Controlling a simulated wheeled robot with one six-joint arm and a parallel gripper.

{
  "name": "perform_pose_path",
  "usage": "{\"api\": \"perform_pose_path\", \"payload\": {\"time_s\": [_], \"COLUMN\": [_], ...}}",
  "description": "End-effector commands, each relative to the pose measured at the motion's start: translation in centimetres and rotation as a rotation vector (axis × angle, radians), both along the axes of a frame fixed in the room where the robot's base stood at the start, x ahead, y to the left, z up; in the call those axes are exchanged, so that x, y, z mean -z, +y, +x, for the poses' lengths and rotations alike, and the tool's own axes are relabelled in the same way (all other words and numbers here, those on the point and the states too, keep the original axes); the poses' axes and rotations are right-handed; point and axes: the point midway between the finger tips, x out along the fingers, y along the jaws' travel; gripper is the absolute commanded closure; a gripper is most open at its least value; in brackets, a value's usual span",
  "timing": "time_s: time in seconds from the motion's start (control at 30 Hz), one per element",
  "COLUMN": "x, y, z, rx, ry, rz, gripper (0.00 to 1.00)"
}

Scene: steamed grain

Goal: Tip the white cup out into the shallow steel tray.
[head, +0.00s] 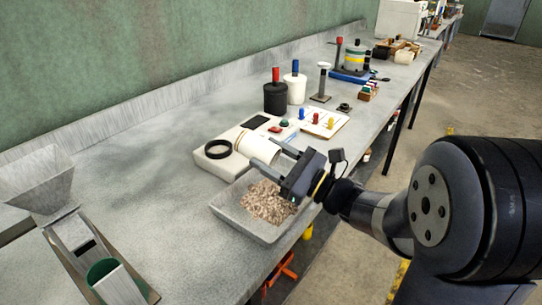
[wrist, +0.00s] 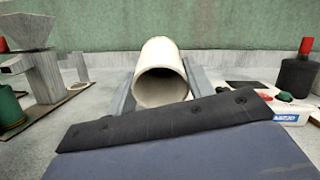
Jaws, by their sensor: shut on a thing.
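The white cup (head: 257,149) is held on its side between the fingers of my gripper (head: 277,154), above the back of the tray. In the wrist view the cup (wrist: 161,75) lies between the two grey fingers, its open mouth facing the camera. The inside that shows looks empty. The shallow steel tray (head: 232,214) stands near the table's front edge, with a heap of brown grain (head: 268,203) in it below my gripper. The tray is not seen in the wrist view.
A white scale with a black ring (head: 218,149) stands just behind the cup. Black (head: 276,97) and white (head: 295,88) bottles stand farther back. A steel hopper stand (head: 75,235) with a green cup (head: 102,270) is at the left. The bench between hopper and tray is clear.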

Motion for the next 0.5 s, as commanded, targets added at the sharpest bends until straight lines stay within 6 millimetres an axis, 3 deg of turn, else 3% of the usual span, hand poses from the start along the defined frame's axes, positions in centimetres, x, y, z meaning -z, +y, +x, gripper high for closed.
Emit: {"api": "perform_pose_path", "payload": {"time_s": [0.33,0.5], "x": [-4.6,-5.3], "y": [0.0,0.0], "z": [0.0,0.0], "rx": [0.000,0.000], "ry": [-0.004,0.003], "rz": [0.000,-0.004], "gripper": [0.76,0.76]}}
